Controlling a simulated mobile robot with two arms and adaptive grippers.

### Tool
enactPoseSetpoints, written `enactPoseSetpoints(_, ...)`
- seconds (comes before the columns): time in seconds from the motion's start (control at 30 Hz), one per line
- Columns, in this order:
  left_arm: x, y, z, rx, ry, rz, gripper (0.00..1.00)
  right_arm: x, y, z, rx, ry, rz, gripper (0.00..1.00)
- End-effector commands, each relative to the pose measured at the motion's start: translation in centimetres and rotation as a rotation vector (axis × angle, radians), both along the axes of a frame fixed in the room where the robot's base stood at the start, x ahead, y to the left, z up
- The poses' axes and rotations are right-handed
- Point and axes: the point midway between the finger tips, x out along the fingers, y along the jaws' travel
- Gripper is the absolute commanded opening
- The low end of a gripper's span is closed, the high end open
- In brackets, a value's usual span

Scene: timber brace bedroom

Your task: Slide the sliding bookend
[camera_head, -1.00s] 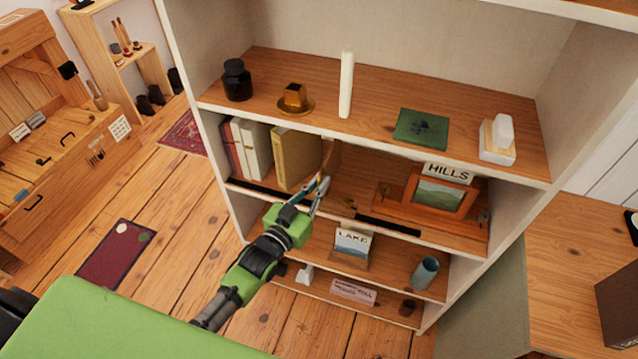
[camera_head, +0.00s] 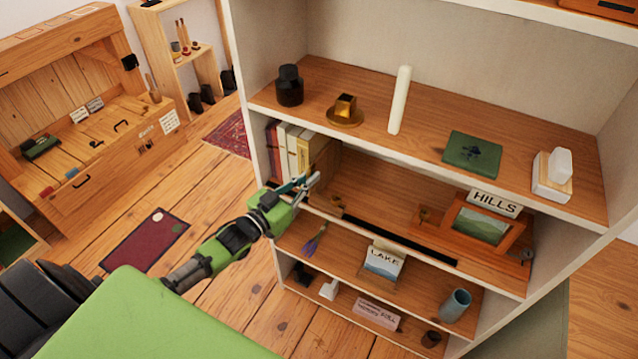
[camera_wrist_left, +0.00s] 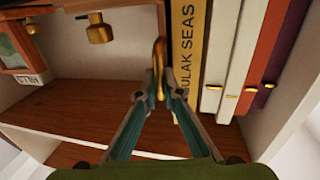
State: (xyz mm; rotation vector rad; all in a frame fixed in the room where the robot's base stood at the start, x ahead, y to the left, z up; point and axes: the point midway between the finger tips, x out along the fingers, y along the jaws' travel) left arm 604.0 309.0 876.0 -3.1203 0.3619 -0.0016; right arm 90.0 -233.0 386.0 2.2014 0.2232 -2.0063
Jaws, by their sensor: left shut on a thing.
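The sliding bookend (camera_head: 326,158) is an upright wooden panel on the second shelf, right against the row of books (camera_head: 297,148). A brass pull (camera_wrist_left: 159,52) shows beside the yellow book (camera_wrist_left: 190,50) in the left wrist view. My left gripper (camera_head: 310,181) is at the front edge of that shelf. Its teal fingers (camera_wrist_left: 158,88) are closed around the lower end of the brass pull. The fingers hide part of the pull. My right gripper is not in view.
A black rail (camera_head: 400,240) runs along the shelf front, right of my gripper. A framed picture (camera_head: 481,225) with a HILLS sign stands at the shelf's right. The shelf between bookend and picture is mostly clear. The upper shelf (camera_head: 365,110) overhangs.

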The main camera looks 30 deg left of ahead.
Motion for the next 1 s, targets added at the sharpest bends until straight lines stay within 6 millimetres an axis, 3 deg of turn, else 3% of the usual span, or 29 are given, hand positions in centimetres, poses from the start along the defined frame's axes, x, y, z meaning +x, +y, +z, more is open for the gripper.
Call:
enactPoseSetpoints(0.2, 0.0, 0.1, -0.1, 0.001, 0.004, 0.002, 0.0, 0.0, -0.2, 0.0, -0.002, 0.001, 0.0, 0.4)
enactPoseSetpoints(0.23, 0.0, 0.1, -0.1, 0.001, 0.004, 0.002, 0.15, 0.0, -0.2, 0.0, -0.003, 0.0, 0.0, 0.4)
enactPoseSetpoints(0.27, 0.0, 0.1, -0.1, 0.001, 0.004, 0.002, 0.23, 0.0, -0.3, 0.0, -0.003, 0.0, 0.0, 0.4)
enactPoseSetpoints(0.3, 0.0, 0.1, -0.1, 0.001, 0.004, 0.002, 0.24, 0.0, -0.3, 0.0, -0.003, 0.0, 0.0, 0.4)
enactPoseSetpoints(0.67, -0.3, 0.1, -0.1, 0.001, 0.004, 0.002, 0.24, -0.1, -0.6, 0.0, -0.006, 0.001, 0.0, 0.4)
enactPoseSetpoints(1.0, -4.2, 0.9, -0.2, -0.001, 0.005, 0.001, 0.24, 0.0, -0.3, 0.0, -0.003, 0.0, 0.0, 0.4)
